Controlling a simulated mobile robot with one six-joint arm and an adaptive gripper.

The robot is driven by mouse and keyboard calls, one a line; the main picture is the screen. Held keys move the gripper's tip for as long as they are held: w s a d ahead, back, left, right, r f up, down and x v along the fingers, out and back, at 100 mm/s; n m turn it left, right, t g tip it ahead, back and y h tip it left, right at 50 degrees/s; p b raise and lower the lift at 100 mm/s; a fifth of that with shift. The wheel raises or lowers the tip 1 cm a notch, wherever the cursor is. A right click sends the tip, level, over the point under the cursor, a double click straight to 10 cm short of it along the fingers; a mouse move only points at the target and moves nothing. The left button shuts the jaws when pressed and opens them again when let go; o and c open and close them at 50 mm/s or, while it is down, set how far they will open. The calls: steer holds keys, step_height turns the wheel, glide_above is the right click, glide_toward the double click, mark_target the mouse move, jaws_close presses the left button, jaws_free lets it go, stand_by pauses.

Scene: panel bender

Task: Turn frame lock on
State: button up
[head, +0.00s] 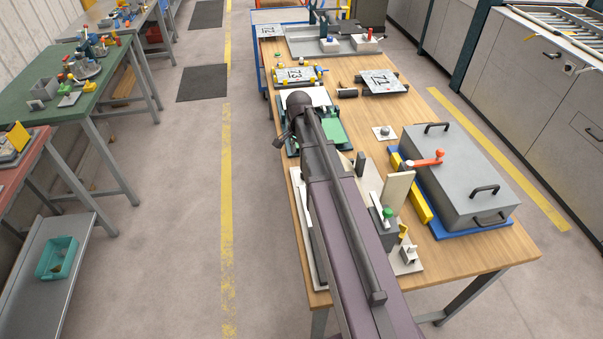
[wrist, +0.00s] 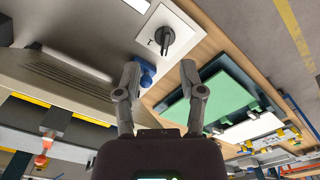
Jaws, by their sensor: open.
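In the wrist view, a black turn knob (wrist: 166,37) stands on a white square plate (wrist: 186,24) with small dark marks, beyond my fingertips. It may be the frame lock; I cannot read a label, and its on or off side is unclear. My gripper (wrist: 160,70) is open, with its two fingers apart and nothing held between them. A blue round part (wrist: 146,74) shows beside the left finger, on the edge of a grey body. In the head view, my arm covers most of this area, and only part of my gripper (head: 282,141) shows at its left side.
A green panel in a dark frame (head: 335,128) lies beside my arm, also seen in the wrist view (wrist: 212,103). A grey lidded box (head: 460,170) with black handles and an orange-red lever (head: 427,160) stands on the right. Clear floor lies left of the wooden bench.

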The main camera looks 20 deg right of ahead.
steer(key=shift+w+d+m, duration=1.1)
steer(key=shift+w+d, duration=0.1)
steer(key=shift+w, duration=0.05)
steer(key=shift+f, duration=0.15)
step_height(320, 180, down, 14)
steer(key=b, duration=1.3)
steer(key=shift+r+b, duration=0.25)
steer(key=shift+b, duration=0.15)
jaws_close()
steer(key=shift+a, duration=0.25)
steer(key=shift+d, duration=0.2)
